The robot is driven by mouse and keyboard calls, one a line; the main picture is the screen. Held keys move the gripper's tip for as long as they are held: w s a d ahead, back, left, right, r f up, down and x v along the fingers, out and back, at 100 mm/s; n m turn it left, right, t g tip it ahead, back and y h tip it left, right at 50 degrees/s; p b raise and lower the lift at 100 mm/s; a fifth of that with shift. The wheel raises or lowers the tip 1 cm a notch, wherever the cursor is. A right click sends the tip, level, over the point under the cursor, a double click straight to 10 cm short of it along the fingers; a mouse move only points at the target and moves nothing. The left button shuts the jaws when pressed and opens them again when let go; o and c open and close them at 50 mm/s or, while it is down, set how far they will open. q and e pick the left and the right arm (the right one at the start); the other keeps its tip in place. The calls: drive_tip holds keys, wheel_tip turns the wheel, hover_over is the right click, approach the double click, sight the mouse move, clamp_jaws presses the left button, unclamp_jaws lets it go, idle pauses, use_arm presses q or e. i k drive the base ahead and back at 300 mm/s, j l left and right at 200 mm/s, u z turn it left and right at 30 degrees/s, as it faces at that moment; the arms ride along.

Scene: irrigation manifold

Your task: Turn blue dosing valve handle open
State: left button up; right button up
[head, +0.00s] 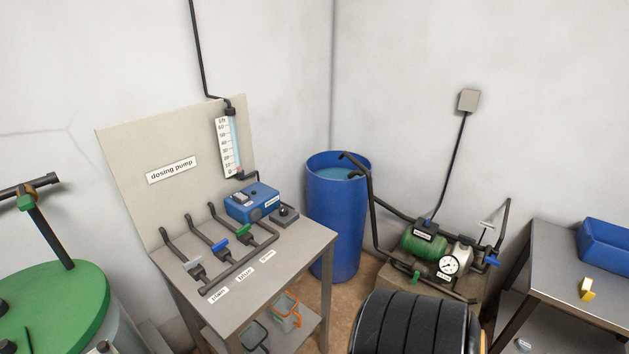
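The blue dosing valve handle (221,244) is on the middle of three valves on the grey steel table. The valves sit along a black pipe manifold (240,268) with pipe stubs rising behind them. A grey handle (196,271) is to its left and a green handle (244,231) to its right. The blue handle looks slanted across its valve; I cannot tell its exact setting. Neither of my grippers shows in the head view.
A blue dosing pump box (252,203) stands behind the valves, before an upright panel (135,150) with a flow gauge (229,146). A blue barrel (336,235) stands right of the table. A black ribbed round object (410,325) is at the front.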

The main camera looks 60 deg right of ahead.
sight(219, 246)
drive_tip(key=z, duration=1.15)
